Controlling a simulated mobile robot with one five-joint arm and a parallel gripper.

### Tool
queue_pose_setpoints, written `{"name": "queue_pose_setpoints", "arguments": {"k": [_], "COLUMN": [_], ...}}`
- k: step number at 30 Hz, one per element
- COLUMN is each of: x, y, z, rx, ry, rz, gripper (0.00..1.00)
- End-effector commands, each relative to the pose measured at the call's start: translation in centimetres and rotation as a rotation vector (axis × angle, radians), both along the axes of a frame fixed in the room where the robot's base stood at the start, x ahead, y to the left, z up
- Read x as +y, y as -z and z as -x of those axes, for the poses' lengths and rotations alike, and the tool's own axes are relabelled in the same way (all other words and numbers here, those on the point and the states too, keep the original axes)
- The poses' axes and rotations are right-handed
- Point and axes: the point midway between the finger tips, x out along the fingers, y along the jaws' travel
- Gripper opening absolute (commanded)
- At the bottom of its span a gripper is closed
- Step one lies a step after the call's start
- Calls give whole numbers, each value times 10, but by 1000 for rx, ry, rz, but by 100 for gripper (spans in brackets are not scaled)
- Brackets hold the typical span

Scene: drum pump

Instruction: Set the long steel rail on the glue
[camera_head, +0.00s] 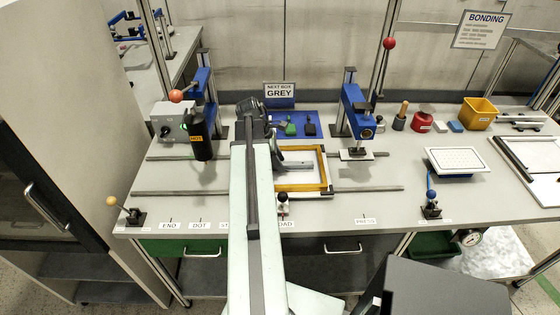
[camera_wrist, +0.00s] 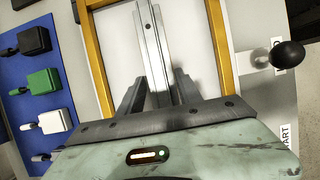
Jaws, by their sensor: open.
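The steel rail (camera_wrist: 150,40) lies lengthwise between the fingers of my gripper (camera_wrist: 158,80) in the wrist view. My gripper is open, with one finger on each side of the rail. The rail lies over a pale panel inside a yellow frame (camera_wrist: 100,62). The yellow frame also shows in the head view (camera_head: 302,187), with part of the rail (camera_head: 296,164) inside it. My arm hides the frame's left part and the rail's near end. I cannot make out any glue, and cannot tell whether the rail touches the panel.
A blue mat (camera_wrist: 30,75) with black, green and white handled blocks lies beside the frame. A black knob (camera_wrist: 287,54) stands on the other side. Blue presses (camera_head: 357,112) stand at the back. A black cylinder (camera_head: 202,142) stands left, a white perforated plate (camera_head: 458,160) right.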

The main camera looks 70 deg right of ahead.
Motion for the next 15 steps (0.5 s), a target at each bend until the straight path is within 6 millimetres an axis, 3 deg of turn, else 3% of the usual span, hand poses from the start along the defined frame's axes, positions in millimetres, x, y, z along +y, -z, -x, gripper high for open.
{"name": "queue_pose_setpoints", "arguments": {"k": [5, 15], "x": [2, 12], "y": [-25, -99], "z": [-6, -33], "rx": [0, 0], "ry": [-1, 0], "rz": [0, 0], "gripper": [41, 41]}}
